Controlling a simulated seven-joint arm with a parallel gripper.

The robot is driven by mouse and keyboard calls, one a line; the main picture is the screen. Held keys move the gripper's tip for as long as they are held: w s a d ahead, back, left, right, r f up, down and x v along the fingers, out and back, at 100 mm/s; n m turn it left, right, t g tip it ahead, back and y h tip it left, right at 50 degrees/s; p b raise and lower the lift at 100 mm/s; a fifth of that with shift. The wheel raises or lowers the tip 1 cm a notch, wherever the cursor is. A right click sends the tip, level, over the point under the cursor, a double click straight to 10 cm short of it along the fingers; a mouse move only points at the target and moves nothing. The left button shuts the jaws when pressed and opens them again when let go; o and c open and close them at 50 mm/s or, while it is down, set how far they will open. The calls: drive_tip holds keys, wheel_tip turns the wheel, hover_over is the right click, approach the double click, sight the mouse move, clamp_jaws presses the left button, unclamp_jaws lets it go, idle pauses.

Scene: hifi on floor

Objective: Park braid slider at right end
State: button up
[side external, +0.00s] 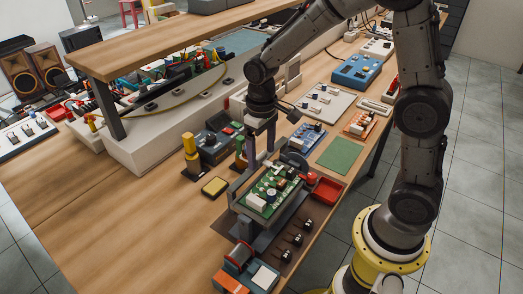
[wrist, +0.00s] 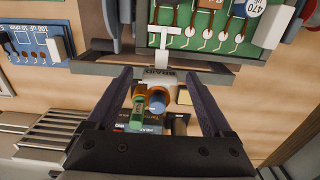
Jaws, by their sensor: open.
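In the wrist view a light block marked "BRAID" (wrist: 157,73) sits at a dark grey rail (wrist: 95,69), between my fingertips. A white T-shaped piece (wrist: 162,52) stands just beyond it, at the edge of the green circuit board (wrist: 205,42). Which of these is the slider's movable part I cannot tell. My gripper (wrist: 159,76) is open, with one finger on each side of the label; contact is not clear. In the side view my gripper (side external: 262,145) points down behind the board in its holder (side external: 262,206); the slider is too small to make out there.
A blue board (wrist: 35,42) lies left in the wrist view. In the side view a red tray (side external: 327,191) and green mat (side external: 340,155) lie right of the holder, a yellow sponge-like block (side external: 214,187) left. A raised shelf (side external: 160,42) stands behind. Bare wood (side external: 130,215) shows at front left.

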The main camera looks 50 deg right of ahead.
clamp_jaws()
idle(0.4)
